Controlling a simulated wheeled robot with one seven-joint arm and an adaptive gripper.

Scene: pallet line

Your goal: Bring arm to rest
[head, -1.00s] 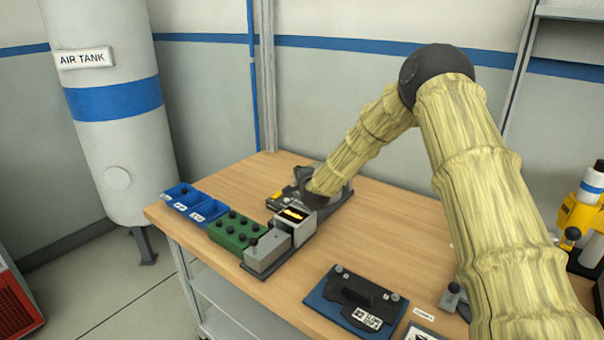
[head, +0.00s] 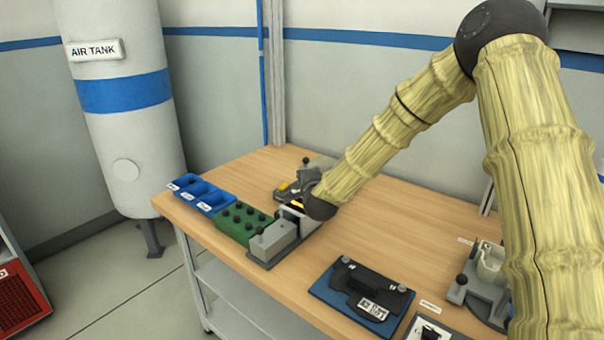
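My arm, in a ribbed yellowish cover, reaches from the right side of the head view down to the left over the wooden workbench (head: 400,213). My gripper (head: 304,180) is at its dark far end, over the back of the small grey device with a lit display (head: 292,207). The wrist partly hides this device. The fingers are small and partly hidden, so I cannot tell whether they are open or hold anything, or whether they touch the device.
Blue bins (head: 203,196) and a green block with black knobs (head: 243,222) stand left of the device. A black part on a blue plate (head: 362,297) lies at the front. A grey fixture (head: 483,275) is beside my arm. An air tank (head: 125,110) stands left of the bench.

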